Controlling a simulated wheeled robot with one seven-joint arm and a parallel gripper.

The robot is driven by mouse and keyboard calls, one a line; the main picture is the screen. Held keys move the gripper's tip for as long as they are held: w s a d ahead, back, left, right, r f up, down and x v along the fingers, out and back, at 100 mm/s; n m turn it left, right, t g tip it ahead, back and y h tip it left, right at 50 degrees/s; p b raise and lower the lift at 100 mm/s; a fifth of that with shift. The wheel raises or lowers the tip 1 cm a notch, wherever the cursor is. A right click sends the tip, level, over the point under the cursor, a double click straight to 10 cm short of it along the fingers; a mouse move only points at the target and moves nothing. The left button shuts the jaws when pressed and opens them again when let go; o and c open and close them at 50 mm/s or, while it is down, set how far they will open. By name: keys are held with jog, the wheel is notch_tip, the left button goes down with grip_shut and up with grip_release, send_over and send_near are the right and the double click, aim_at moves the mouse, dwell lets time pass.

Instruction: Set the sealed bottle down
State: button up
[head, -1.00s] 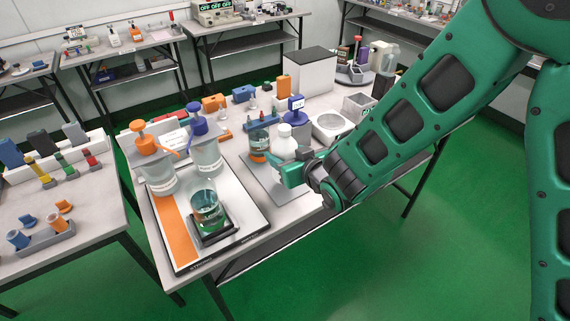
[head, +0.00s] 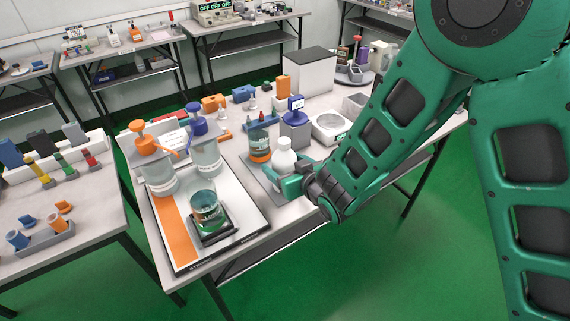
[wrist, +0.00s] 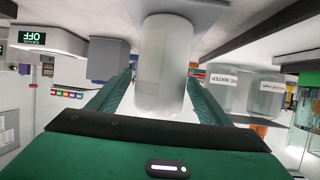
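In the wrist view, which is upside down, the bottle (wrist: 165,65) stands between the two green fingers (wrist: 163,85). Its base end is close to a grey flat surface at the top of that view. I cannot tell whether the base touches it.
A beaker on a black plate (head: 206,208) and two pump bottles (head: 156,168) stand on the left tray.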

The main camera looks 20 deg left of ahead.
aim_at(291, 168)
jog(key=v, duration=0.7)
jog(key=shift+s+d+r, duration=0.1)
jog(key=shift+d+r, duration=0.1)
jog(key=shift+d, duration=0.05)
dwell(0.4)
